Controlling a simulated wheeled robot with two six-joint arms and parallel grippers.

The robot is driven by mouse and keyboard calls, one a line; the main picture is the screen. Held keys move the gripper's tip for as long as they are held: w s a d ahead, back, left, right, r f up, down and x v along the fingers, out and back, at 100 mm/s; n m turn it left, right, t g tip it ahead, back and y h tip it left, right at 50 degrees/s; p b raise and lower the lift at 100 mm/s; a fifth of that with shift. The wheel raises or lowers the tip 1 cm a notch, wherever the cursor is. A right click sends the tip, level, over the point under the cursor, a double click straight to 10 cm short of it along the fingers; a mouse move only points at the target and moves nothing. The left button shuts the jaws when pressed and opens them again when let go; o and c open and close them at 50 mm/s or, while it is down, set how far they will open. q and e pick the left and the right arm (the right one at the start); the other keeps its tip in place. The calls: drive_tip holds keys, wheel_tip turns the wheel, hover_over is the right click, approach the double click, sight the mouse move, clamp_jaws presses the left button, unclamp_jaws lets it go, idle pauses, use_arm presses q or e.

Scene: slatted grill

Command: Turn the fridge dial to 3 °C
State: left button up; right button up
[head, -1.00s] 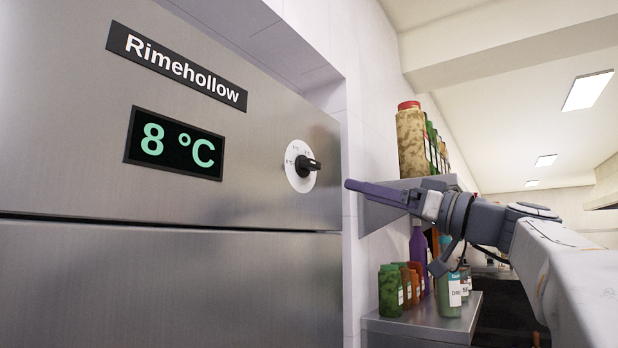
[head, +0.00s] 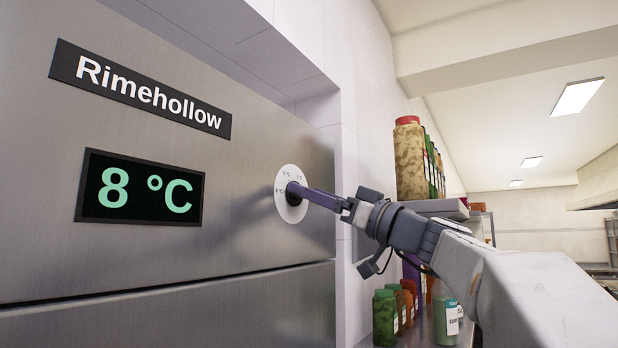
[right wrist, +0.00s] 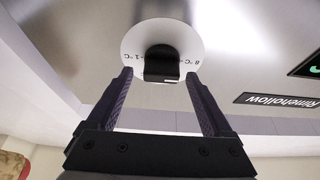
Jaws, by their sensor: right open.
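The fridge dial is a black knob on a white round plate (head: 287,208) with small temperature marks, on the steel fridge front. The fridge display (head: 139,190) reads 8 °C in green. My right gripper (head: 308,195) is at the dial in the head view, its purple fingers hiding part of the knob. In the right wrist view the black knob (right wrist: 161,64) lies ahead between the two fingers, with a gap on each side. My right gripper (right wrist: 160,85) is open there, its fingertips near the plate's lower edge. My left gripper is in neither view.
A shelf to the right of the fridge holds a tall jar with a red lid (head: 410,160) and several bottles. Lower down, a green jar (head: 385,317) stands among smaller containers near my right arm. The fridge front around the dial is clear.

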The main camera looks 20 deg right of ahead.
drive_tip(key=shift+w+a+r, duration=0.1)
drive_tip(key=shift+w+a, duration=0.2)
